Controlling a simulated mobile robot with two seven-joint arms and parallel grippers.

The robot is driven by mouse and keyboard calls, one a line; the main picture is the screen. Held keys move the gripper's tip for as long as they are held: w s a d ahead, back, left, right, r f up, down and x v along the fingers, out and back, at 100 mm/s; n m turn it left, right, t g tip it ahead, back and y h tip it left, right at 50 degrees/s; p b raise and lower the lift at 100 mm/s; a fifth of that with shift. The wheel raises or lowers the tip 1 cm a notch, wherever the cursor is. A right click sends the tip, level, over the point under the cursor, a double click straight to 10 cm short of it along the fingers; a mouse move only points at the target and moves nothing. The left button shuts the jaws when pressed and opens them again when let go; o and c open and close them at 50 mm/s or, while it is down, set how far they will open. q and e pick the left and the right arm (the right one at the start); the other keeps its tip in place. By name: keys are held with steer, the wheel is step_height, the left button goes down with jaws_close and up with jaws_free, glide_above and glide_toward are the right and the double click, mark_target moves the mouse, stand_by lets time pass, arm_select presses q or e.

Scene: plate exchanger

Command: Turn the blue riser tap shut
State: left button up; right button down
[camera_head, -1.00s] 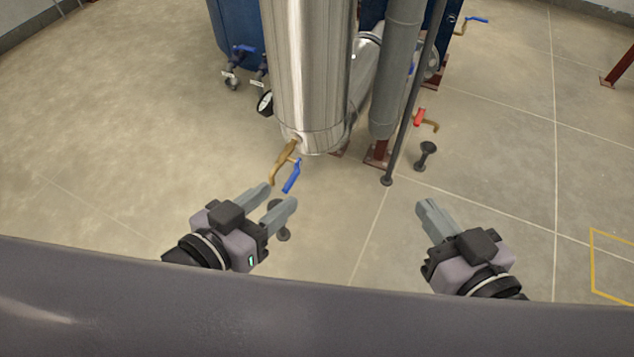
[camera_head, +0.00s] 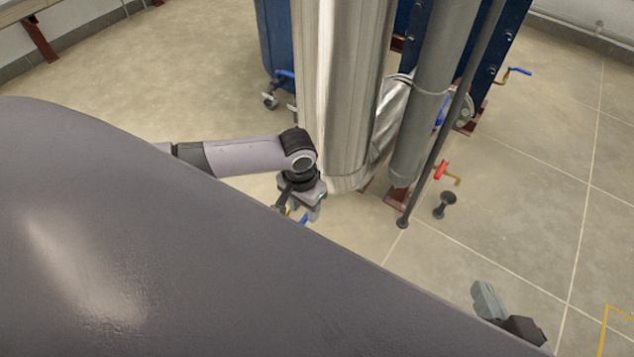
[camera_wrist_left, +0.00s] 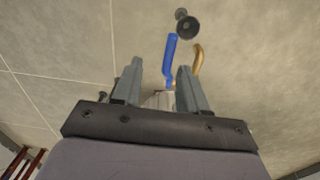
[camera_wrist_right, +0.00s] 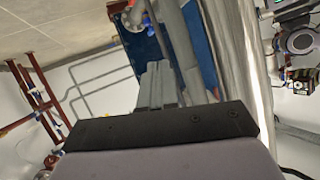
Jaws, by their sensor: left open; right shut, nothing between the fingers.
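The blue riser tap has a blue lever, and in the left wrist view the lever (camera_wrist_left: 170,58) shows in the gap between my open left gripper's fingers (camera_wrist_left: 160,74), closer to the right-hand finger. Its brass spout (camera_wrist_left: 197,60) curves beside that finger. I cannot tell whether either finger touches the lever. In the head view my left gripper (camera_head: 302,209) points down by the foot of the steel column, and only a bit of the blue lever (camera_head: 303,218) shows. My right gripper (camera_head: 487,300) is shut and empty, away at the lower right.
The shiny steel column (camera_head: 340,90) stands just behind my left gripper. A grey pipe (camera_head: 425,100), a thin dark pipe (camera_head: 440,135), a red-handled tap (camera_head: 442,168) and a small black stand (camera_head: 445,205) are to its right. The floor at right is open.

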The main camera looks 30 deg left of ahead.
arm_select(q)
steer(key=shift+w+a+r, duration=0.1)
steer(key=shift+w+a, duration=0.2)
steer(key=shift+a, duration=0.3)
steer(key=shift+a+f, duration=0.1)
steer(key=shift+f, duration=0.15)
step_height(320, 180, down, 5)
steer(key=b, duration=0.3)
steer(key=shift+f+b, duration=0.5)
steer(key=shift+f, duration=0.25)
arm_select(e)
steer(key=shift+w+a+f+m+y, duration=0.2)
steer(key=shift+a+y, duration=0.25)
steer(key=shift+a, duration=0.15)
steer(key=shift+w+a+f+m+y, duration=0.1)
steer(key=shift+w+a+f+y, duration=0.1)
steer(key=shift+a+y, duration=0.35)
arm_select(q)
steer(key=shift+c, duration=0.3)
jaws_close()
arm_select(e)
steer(key=shift+r, duration=0.1)
